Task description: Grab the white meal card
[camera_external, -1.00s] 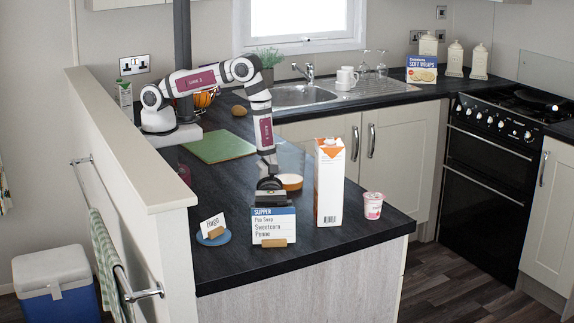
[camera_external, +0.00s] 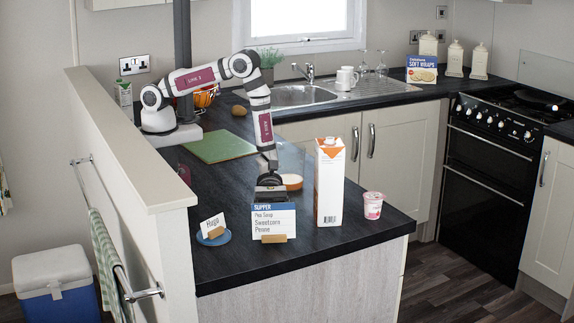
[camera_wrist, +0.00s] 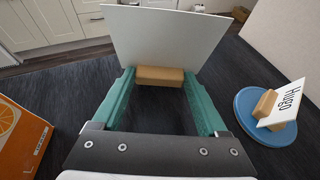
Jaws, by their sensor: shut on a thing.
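The white meal card (camera_external: 274,222) has a blue "SUPPER" header and stands upright in a small wooden block (camera_external: 274,238) near the counter's front edge. My gripper (camera_external: 270,192) is right behind it, pointing down, its tips partly hidden by the card. Whether the block clears the counter is hard to tell.
An orange-and-white carton (camera_external: 329,185) stands close on the right, with a yogurt pot (camera_external: 373,207) beyond it. A "Hugo" name card (camera_external: 212,225) on a blue round base (camera_external: 213,238) is at left.

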